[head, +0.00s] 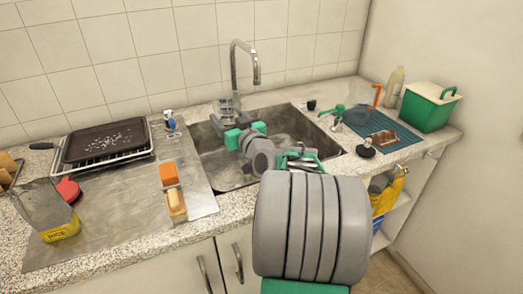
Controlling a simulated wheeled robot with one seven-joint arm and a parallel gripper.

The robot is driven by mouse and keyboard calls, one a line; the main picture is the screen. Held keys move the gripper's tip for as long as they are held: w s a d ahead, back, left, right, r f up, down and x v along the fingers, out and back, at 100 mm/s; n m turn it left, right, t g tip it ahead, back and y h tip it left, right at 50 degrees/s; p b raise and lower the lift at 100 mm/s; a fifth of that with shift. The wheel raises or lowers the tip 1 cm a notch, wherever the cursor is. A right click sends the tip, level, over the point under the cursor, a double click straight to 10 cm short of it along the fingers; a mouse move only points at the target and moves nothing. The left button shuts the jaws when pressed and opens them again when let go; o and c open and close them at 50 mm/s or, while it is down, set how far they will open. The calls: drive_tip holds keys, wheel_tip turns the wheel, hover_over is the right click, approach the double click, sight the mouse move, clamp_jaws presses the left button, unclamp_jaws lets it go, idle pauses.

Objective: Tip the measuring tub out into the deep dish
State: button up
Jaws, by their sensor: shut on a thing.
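My gripper (245,133), with green fingers, is over the left part of the sink, below the tap. It is shut on a clear see-through vessel (227,111), which seems to be the measuring tub. The vessel shows just beyond the fingers, and its contents and exact tilt are too small to tell. I cannot pick out the deep dish with certainty. Part of the sink is hidden behind my wrist and arm.
The sink (208,170) has a tall tap (256,68) behind it. On the left counter are a dark tray (104,142), sponges (172,190) and a yellow-labelled clear bag (42,208). On the right stand an orange-handled clear jug (362,98) and a green bin (428,108).

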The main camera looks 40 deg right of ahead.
drive_tip(key=shift+r+p, duration=0.1)
drive_tip(key=shift+p, duration=0.25)
drive_tip(key=shift+s+d+m+p, duration=0.1)
drive_tip(key=shift+d+m+p, duration=0.1)
drive_tip(key=shift+m+p, duration=0.45)
drive_tip(key=shift+f+m+p, duration=0.25)
drive_tip(key=shift+f+p, duration=0.05)
drive_tip(key=shift+p, duration=0.6)
drive_tip(key=f+m+p, duration=0.1)
drive_tip(key=d+f+m+p, duration=0.1)
drive_tip(key=p, duration=0.1)
drive_tip(key=f+m+p, duration=0.1)
drive_tip(key=shift+d+m+g+y, duration=0.25)
drive_tip(key=shift+m+g+y, duration=0.05)
drive_tip(key=shift+g, duration=0.1)
drive_tip(key=shift+d+r+m+p, duration=0.2)
drive_tip(key=shift+r+m+p, duration=0.1)
drive_tip(key=shift+p, duration=0.5)
drive_tip(key=shift+d+m+p, duration=0.25)
drive_tip(key=shift+m+p, duration=0.15)
drive_tip(key=shift+p, duration=0.35)
drive_tip(key=shift+d+f+m+y+p, duration=0.1)
drive_tip(key=shift+f+m+y+p, duration=0.2)
drive_tip(key=shift+f+m+p, duration=0.8)
drive_tip(key=shift+f+m, duration=0.7)
drive_tip(key=shift+f, duration=0.4)
drive_tip(key=shift+f+m+p, duration=0.3)
drive_tip(key=shift+f+m, duration=0.3)
drive_tip(key=shift+f, duration=0.1)
